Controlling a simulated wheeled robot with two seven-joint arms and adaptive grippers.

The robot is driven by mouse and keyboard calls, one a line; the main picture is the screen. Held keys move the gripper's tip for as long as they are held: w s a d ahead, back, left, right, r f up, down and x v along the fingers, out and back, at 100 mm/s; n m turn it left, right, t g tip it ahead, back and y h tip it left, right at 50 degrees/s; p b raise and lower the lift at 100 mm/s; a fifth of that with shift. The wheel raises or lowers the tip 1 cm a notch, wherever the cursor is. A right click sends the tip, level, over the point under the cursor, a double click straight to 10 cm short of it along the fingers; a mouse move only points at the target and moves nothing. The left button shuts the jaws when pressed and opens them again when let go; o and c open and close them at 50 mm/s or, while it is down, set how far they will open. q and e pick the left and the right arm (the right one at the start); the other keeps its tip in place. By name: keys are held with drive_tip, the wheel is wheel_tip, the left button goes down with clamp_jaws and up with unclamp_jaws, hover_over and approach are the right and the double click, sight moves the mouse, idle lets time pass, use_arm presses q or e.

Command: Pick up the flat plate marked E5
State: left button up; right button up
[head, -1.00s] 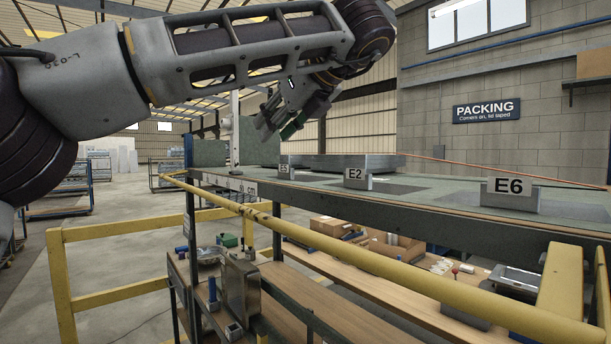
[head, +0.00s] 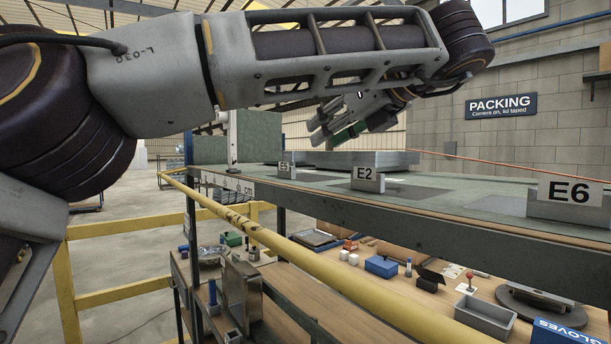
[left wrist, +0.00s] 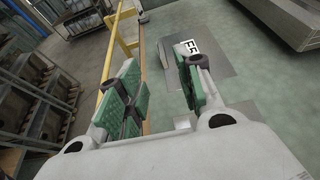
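The E5 tag block (head: 286,170) stands small at the far end of the green shelf top in the head view. In the left wrist view the E5 tag (left wrist: 186,50) lies just beyond my fingers. A thin grey flat plate (left wrist: 220,62) lies beside that tag, partly hidden by a finger. My left gripper (head: 337,132) hangs above the shelf's far part. In the left wrist view my left gripper (left wrist: 162,92) is open, its green pads apart with nothing between them. My right gripper is in neither view.
E2 (head: 368,178) and E6 (head: 569,195) tag blocks stand nearer along the shelf, with flat grey sheets (head: 415,191) beside them. A thick grey slab (head: 385,160) lies behind. A yellow rail (head: 300,252) runs along the shelf front. A cluttered wooden bench (head: 375,285) is below.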

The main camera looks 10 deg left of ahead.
use_arm(q)
drive_tip(key=x, duration=0.6)
drive_tip(key=shift+w+a+f, duration=0.4)
drive_tip(key=shift+w+a, duration=0.1)
drive_tip(key=shift+a, duration=0.2)
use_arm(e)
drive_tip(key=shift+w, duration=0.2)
use_arm(q)
drive_tip(key=shift+w+a+f, duration=0.1)
drive_tip(key=shift+w+a, duration=0.05)
